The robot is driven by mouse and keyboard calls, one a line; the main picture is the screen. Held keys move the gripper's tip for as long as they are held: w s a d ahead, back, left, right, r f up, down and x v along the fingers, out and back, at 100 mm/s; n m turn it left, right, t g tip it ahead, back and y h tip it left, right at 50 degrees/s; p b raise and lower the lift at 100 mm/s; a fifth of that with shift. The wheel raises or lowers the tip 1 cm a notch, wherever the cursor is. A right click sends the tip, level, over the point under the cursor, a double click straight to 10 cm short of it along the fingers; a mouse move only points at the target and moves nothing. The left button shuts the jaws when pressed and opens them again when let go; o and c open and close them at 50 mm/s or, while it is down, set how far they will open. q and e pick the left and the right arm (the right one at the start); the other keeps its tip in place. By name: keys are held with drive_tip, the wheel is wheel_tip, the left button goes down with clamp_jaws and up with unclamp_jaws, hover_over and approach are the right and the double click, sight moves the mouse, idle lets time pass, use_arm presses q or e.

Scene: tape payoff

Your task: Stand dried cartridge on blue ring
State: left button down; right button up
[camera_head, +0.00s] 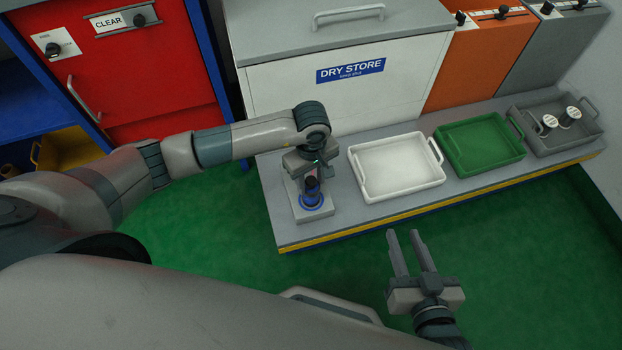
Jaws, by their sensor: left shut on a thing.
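The blue ring (314,208) lies on a small grey stand at the left end of the low grey bench. A dark cartridge (312,190) is upright over the ring. My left gripper (311,178) comes from above and is shut on the cartridge, hiding its upper part. I cannot tell whether the cartridge's base touches the stand. My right gripper (407,252) is open and empty in front of the bench, over the green floor.
A white tray (356,167), a green tray (446,152) and a grey tray (543,150) stand rightward along the bench. The grey tray holds two white-topped cartridges (548,121). The white DRY STORE cabinet (290,92) stands behind. A red cabinet (130,85) is at left.

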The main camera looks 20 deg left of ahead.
use_arm(q)
drive_tip(key=c, duration=1.1)
unclamp_jaws()
use_arm(e)
drive_tip(key=shift+a+r, duration=0.2)
drive_tip(key=shift+r, duration=0.05)
use_arm(q)
drive_tip(key=shift+r, duration=0.1)
use_arm(e)
drive_tip(key=shift+d+f, duration=0.1)
drive_tip(key=shift+d, duration=0.05)
use_arm(q)
wheel_tip(320, 180, up, 12)
drive_tip(key=shift+p, duration=0.8)
use_arm(e)
drive_tip(key=s+f+g, duration=0.1)
drive_tip(key=s+d+f+g, duration=0.1)
drive_tip(key=f, duration=0.1)
drive_tip(key=s+d+f+g+h, duration=0.1)
drive_tip(key=shift+f, duration=0.25)
